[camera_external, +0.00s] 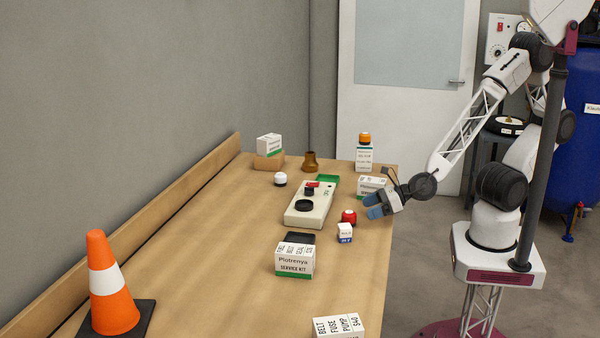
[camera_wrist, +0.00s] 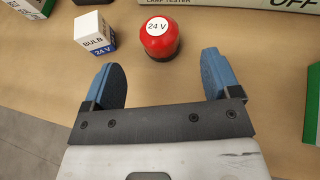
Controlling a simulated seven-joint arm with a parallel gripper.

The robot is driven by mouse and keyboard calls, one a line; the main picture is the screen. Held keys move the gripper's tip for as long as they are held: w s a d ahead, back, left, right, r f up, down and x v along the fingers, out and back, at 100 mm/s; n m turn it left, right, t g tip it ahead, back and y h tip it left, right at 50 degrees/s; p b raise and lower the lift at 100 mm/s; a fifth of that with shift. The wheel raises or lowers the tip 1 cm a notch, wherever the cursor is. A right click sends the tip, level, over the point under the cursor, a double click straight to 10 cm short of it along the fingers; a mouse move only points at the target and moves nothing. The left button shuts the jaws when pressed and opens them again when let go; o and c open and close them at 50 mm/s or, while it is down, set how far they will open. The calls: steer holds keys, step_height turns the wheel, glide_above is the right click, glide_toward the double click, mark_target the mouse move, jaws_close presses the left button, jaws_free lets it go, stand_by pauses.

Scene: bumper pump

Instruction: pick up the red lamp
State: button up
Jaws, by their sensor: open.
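The red lamp (camera_external: 349,216) stands on the wooden table, near the right edge in the external view. In the wrist view the red lamp (camera_wrist: 160,40) has a round white "24 V" label on top and a dark base. My gripper (camera_external: 375,205) is open and empty, with blue fingertips, just to the right of the lamp and above the table. In the wrist view my gripper (camera_wrist: 165,78) has its fingers spread wide, and the lamp lies ahead of them, roughly between their lines, not touched by either finger.
A small bulb box (camera_external: 345,232) stands close beside the lamp. The lamp tester (camera_external: 308,210) lies behind it.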

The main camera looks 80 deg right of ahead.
mark_target(349, 215)
steer(key=shift+x, duration=1.3)
steer(key=shift+x, duration=2.6)
steer(key=shift+f, duration=0.1)
steer(key=c, duration=1)
steer(key=shift+c, duration=0.2)
